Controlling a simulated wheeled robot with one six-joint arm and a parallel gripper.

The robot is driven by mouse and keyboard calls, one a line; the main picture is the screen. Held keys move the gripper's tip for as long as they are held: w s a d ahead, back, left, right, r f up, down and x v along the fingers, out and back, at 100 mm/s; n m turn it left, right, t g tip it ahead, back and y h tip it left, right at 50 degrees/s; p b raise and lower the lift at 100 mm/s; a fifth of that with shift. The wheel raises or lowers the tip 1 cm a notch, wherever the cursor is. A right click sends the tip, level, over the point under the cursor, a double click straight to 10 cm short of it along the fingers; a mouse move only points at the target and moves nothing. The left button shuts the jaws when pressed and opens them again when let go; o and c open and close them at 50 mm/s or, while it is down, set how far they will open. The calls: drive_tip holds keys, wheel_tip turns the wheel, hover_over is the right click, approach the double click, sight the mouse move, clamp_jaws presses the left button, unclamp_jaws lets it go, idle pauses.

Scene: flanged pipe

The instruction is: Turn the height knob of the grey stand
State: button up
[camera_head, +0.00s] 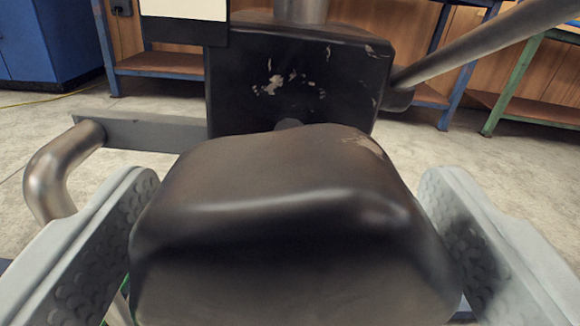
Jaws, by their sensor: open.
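A large dark knob (285,220) with rounded edges fills the lower middle of the view, very close to the camera. Behind it is a black block (300,85) with chipped paint, which appears to be part of the stand. My gripper (290,225) is open, with one pale grey finger on each side of the knob. The left finger's dimpled pad lies close to the knob's left side, the right one close to its right side. I cannot tell whether either pad touches it. The knob's underside is hidden.
A metal bar (490,42) rises from the black block to the upper right. A grey arm (150,131) with a bent metal tube (58,172) sticks out to the left. Workbenches (160,65) and a blue cabinet (52,45) stand behind on a pale floor.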

drive_tip(key=c, duration=1)
drive_tip(key=shift+m, duration=0.3)
drive_tip(key=m, duration=0.4)
drive_tip(key=shift+m, duration=0.4)
drive_tip(key=m, duration=1)
drive_tip(key=shift+m, duration=0.4)
drive_tip(key=m, duration=0.5)
drive_tip(key=shift+f+m, duration=0.1)
drive_tip(key=shift+m, duration=0.3)
